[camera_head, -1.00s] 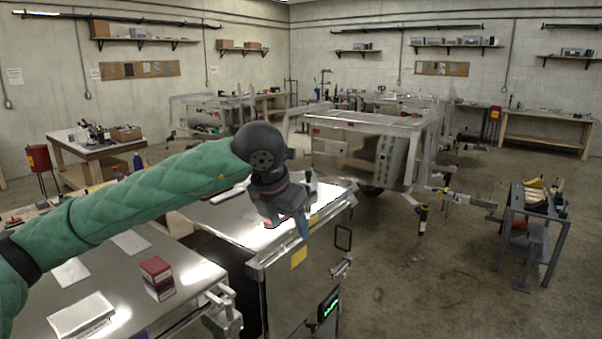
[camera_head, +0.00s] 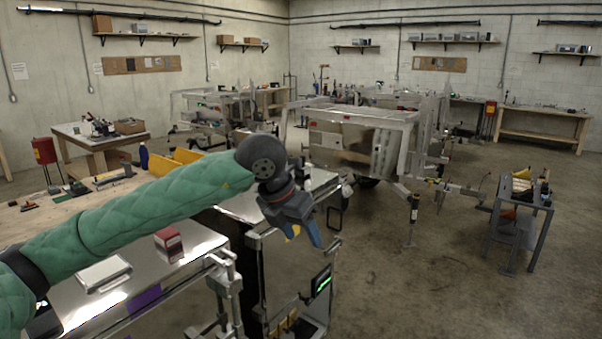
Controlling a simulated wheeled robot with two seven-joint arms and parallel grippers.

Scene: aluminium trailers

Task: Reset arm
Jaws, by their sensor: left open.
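My left arm, in a green quilted sleeve, reaches in from the left in the head view. Its left gripper (camera_head: 314,236) hangs in front of the metal cabinet with blue-grey fingers pointing down and right. The fingers are open, and I see nothing held between them. The gripper is in front of the cabinet's upper edge; whether it touches is hard to tell, but it looks apart. My right gripper is not in view.
A metal bench (camera_head: 195,245) holds a red-and-white box (camera_head: 168,243) and a pale flat case (camera_head: 103,272). The metal cabinet (camera_head: 285,275) stands beside it. An aluminium trailer (camera_head: 358,140) is behind. A small grey stand (camera_head: 520,222) is at right. Floor between is clear.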

